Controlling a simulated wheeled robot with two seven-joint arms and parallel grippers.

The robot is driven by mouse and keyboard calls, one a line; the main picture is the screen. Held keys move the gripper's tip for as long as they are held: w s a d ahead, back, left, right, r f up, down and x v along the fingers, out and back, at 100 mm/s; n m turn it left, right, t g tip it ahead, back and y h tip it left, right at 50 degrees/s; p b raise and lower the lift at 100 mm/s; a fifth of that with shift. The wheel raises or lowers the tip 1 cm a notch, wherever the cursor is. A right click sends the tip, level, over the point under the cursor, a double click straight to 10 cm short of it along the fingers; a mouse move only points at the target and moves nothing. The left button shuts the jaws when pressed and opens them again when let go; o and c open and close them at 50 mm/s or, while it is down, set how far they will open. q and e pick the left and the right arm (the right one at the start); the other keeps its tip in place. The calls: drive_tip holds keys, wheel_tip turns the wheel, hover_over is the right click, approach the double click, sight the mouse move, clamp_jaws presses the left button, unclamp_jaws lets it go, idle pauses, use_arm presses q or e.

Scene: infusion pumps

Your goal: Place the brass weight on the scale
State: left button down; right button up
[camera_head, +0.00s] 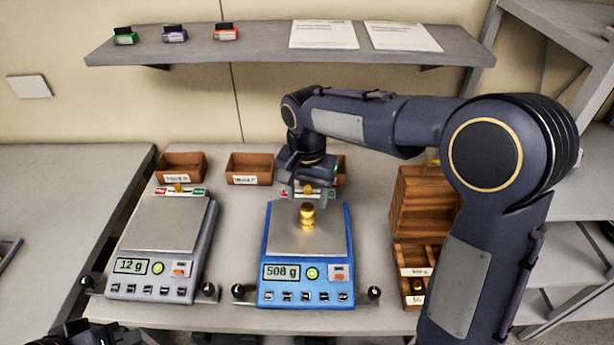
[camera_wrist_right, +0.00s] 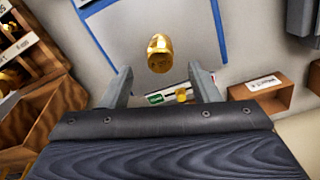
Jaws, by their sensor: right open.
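The brass weight (camera_head: 307,217) stands upright on the steel pan of the blue scale (camera_head: 307,297), whose display reads 508 g. The weight also shows in the right wrist view (camera_wrist_right: 160,54), beyond and between my fingertips with clear space around it. My right gripper (camera_head: 304,192) is open and empty, just behind and above the weight; in the wrist view its two fingers (camera_wrist_right: 162,82) are spread apart. A grey scale (camera_head: 158,291) at the left reads 12 g, with an empty pan. Part of my left gripper (camera_head: 92,332) shows at the bottom left edge; its fingers are not clear.
A wooden weight box (camera_head: 420,205) stands right of the blue scale, with brass weights in its compartments. Small brown bins (camera_head: 249,168) line the back of the table. A shelf (camera_head: 265,46) with papers and small coloured items hangs above.

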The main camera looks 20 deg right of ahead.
sight(307, 208)
wheel_tip(307, 208, up, 6)
drive_tip(key=s+d+n+t+y, duration=0.2)
drive_tip(key=s+d+y, duration=0.1)
drive_tip(key=s+d, duration=0.65)
drive_tip(key=s+a+f+n+t, duration=0.2)
drive_tip(key=s+f+n+t, duration=0.1)
drive_tip(key=s, duration=1)
drive_tip(key=shift+s+f+t+y, duration=0.3)
drive_tip(key=shift+f+y, duration=0.1)
drive_tip(key=shift+f, duration=0.2)
